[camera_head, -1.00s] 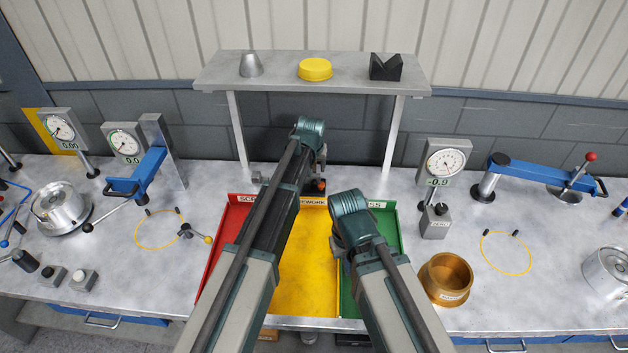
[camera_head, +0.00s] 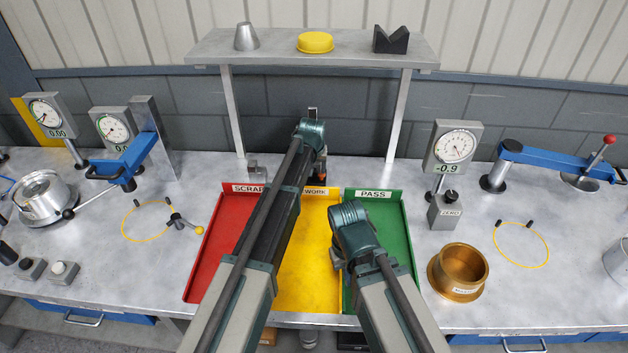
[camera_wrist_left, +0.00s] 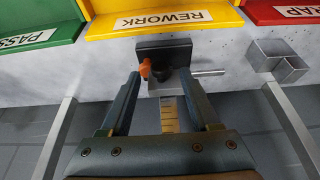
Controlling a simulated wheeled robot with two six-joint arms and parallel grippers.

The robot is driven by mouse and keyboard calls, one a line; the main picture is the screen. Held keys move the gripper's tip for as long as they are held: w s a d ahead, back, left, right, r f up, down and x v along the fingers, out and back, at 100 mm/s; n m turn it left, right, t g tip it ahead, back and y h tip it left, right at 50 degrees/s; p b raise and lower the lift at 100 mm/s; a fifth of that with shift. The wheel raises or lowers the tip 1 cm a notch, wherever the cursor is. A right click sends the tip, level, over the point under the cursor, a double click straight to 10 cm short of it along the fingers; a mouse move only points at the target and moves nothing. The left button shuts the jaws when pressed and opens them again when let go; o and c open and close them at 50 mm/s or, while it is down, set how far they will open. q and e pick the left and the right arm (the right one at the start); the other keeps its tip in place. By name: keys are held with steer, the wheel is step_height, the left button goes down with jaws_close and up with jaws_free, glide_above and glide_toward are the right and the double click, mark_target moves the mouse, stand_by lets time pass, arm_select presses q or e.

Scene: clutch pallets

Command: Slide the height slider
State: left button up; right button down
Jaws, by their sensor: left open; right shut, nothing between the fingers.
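The height slider is a dark block (camera_wrist_left: 163,50) with an orange knob (camera_wrist_left: 145,68), seen in the left wrist view below the REWORK label. A pale graduated scale (camera_wrist_left: 169,115) runs from it between my left gripper's fingers. My left gripper (camera_wrist_left: 160,85) is open, its fingertips close to the block on either side; I cannot tell if they touch it. In the head view, a bit of orange (camera_head: 317,173) shows beside my left wrist, which hides most of the slider. My right gripper (camera_head: 338,262) is shut and empty over the yellow and green trays.
Red SCRAP (camera_head: 208,240), yellow REWORK (camera_head: 310,285) and green PASS (camera_head: 395,225) trays lie ahead. A shelf (camera_head: 280,47) on legs stands behind. A brass ring (camera_head: 458,270) is at right. Dial gauges and blue arms flank both sides.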

arm_select(q)
steer(key=b+x, duration=0.1)
steer(key=x, duration=0.1)
steer(key=shift+w+f, duration=0.15)
steer(key=shift+f, duration=0.1)
steer(key=shift+r, duration=0.1)
jaws_close()
stand_by(1.2)
